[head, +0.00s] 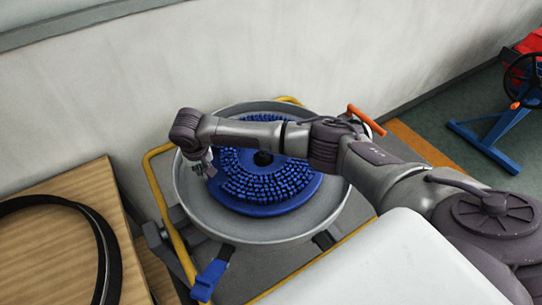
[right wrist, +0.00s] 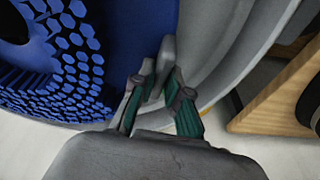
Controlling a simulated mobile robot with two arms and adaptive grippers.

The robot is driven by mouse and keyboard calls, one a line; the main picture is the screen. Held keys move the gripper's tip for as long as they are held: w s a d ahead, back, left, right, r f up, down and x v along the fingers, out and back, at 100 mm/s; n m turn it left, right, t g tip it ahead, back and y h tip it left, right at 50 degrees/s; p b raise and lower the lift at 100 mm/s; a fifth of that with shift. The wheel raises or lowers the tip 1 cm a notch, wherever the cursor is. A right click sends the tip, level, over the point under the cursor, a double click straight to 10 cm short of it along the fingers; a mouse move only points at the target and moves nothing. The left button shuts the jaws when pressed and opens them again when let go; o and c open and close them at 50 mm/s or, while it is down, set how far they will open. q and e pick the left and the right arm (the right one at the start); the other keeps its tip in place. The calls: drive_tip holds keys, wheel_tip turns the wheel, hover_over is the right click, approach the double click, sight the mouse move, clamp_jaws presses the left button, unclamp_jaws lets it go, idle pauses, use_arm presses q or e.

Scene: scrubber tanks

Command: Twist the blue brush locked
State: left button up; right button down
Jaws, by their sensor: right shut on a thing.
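The blue brush (head: 272,190) is a round disc with bristles facing up and a dark centre hub. It lies in the grey round tank (head: 333,205). My right arm reaches across above the tank from the right. My right gripper (head: 206,166) is at the brush's left edge, pointing down, and is shut on the brush's rim. In the right wrist view the fingers (right wrist: 160,78) are close together at the plain blue edge of the brush (right wrist: 120,35), beside the tank's inner wall. The exact contact is partly hidden by the fingers. My left gripper is in neither view.
A yellow tube frame (head: 158,195) surrounds the tank, with a blue clamp-like part (head: 209,280) in front. A wooden table (head: 45,200) with a black belt (head: 98,235) stands at left. The wall is close behind. A blue stand (head: 490,140) is at far right.

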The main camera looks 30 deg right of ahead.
drive_tip(key=shift+w, duration=0.3)
drive_tip(key=shift+w+m, duration=0.1)
drive_tip(key=shift+m, duration=0.2)
drive_tip(key=shift+w, duration=0.3)
drive_tip(key=shift+w+d+m+h, duration=0.15)
drive_tip(key=shift+w+d+m, duration=0.1)
drive_tip(key=shift+w+m, duration=0.2)
drive_tip(key=shift+w+d+m+h, duration=0.15)
drive_tip(key=shift+w+d+m, duration=0.05)
drive_tip(key=shift+w+m, duration=0.25)
drive_tip(key=shift+w+d, duration=0.1)
drive_tip(key=shift+w+d+m+b, duration=0.3)
drive_tip(key=shift+w+m+b, duration=0.1)
drive_tip(key=shift+w, duration=0.2)
drive_tip(key=shift+w+d+m+b, duration=0.3)
drive_tip(key=shift+w+m+b, duration=0.1)
drive_tip(key=shift+w, duration=0.15)
